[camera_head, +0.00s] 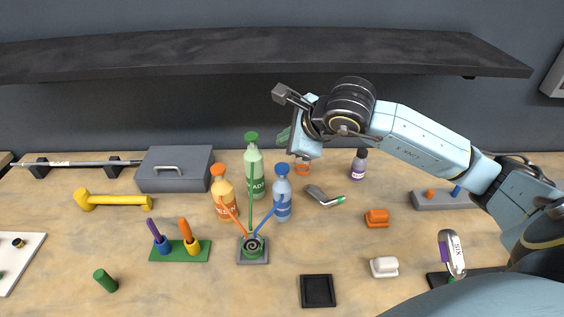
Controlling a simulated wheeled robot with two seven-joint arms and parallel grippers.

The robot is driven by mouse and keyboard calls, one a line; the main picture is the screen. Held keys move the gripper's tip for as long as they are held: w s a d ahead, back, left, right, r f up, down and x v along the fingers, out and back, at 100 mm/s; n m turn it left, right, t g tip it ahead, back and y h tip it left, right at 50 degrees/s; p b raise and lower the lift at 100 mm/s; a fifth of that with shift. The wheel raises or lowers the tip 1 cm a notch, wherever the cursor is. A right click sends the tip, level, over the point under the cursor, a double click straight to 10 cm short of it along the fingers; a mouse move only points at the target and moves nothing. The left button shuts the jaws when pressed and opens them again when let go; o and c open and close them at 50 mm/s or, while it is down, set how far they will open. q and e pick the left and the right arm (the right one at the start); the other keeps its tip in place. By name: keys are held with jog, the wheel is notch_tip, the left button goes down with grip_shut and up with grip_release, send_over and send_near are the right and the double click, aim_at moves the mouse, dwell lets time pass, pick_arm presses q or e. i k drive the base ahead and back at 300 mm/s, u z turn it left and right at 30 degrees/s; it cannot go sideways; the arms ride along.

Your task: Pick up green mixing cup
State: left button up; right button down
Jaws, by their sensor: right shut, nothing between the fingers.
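My right gripper (282,95) is shut and empty, raised well above and behind the cup, in front of the back wall. My left gripper is not in view.
Green (254,174), orange (223,196) and blue (282,199) bottles stand close behind the cup. A green rack with screwdrivers (180,250) is left of it, and a black tray (317,291) is at front right. A dark shelf (250,58) spans the back.

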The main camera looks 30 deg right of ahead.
aim_at(252, 248)
jog(key=k, duration=1.5)
